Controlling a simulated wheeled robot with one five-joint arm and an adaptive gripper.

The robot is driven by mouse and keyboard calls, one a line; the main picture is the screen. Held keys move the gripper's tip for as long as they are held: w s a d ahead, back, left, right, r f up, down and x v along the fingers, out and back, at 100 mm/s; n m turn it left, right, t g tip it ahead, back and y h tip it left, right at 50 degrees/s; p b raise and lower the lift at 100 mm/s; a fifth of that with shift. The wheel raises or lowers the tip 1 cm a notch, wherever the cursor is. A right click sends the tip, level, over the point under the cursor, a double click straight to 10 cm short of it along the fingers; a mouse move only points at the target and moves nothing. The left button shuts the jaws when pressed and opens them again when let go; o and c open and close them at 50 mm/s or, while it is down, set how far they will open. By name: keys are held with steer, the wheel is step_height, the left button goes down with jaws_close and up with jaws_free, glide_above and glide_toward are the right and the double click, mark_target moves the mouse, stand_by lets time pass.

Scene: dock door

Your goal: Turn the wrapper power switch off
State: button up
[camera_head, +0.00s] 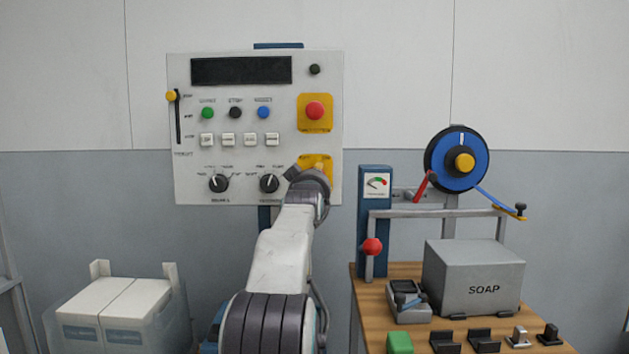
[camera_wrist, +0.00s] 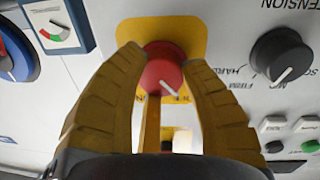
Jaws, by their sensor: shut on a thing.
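The power switch is a round red rotary knob (camera_wrist: 162,70) with a white pointer line, on a yellow plate (camera_wrist: 180,28). In the wrist view the line points toward the lower right; the lettering by it is mostly hidden. My gripper (camera_wrist: 165,60) has its yellow fingers closed on both sides of the knob. In the head view my gripper (camera_head: 312,170) is at the lower right of the white control panel (camera_head: 185,130). It hides the knob there, and only part of the yellow plate (camera_head: 325,160) shows.
Above the switch is a red push button (camera_head: 314,111) on another yellow plate. A black dial (camera_head: 270,183) is close to my gripper's left. At right, a wooden table (camera_head: 375,307) bears a grey SOAP box (camera_head: 473,278) and a strap reel (camera_head: 447,152). A bin (camera_head: 60,332) stands lower left.

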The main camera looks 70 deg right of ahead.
steer(key=shift+f+n, duration=0.15)
steer(key=shift+n, duration=0.45)
steer(key=o, duration=0.9)
steer(key=shift+d, duration=0.15)
steer(key=o, duration=0.3)
steer(key=shift+o, duration=0.2)
steer(key=v, duration=1.2)
steer(key=shift+w, duration=0.1)
